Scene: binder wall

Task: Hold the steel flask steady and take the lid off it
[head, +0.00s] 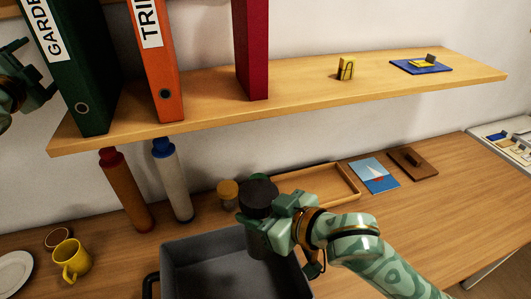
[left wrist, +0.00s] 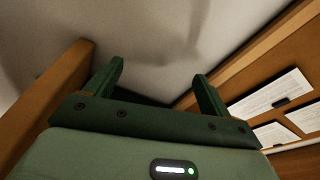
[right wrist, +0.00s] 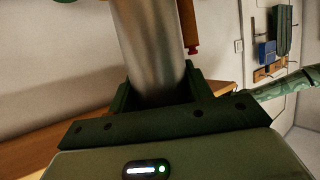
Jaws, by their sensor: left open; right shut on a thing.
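The steel flask (head: 256,238) is upright above the grey crate at the front, with its dark lid (head: 259,194) on top. My right gripper (head: 279,222) is shut on the flask's body below the lid, from the right. In the right wrist view the bare steel flask (right wrist: 152,45) stands between the fingers; the lid is out of that view. My left gripper (head: 42,78) is at the far left by the green binder, well away from the flask. In the left wrist view its fingers (left wrist: 159,72) are apart with nothing between them.
The shelf (head: 300,95) holds green, orange and red binders above the desk. The grey crate (head: 205,242) is under the flask. An orange bottle (head: 126,190), a white bottle (head: 173,182), a yellow-lidded jar (head: 228,193) and a yellow mug (head: 71,260) stand left; a wooden tray (head: 335,200) is behind.

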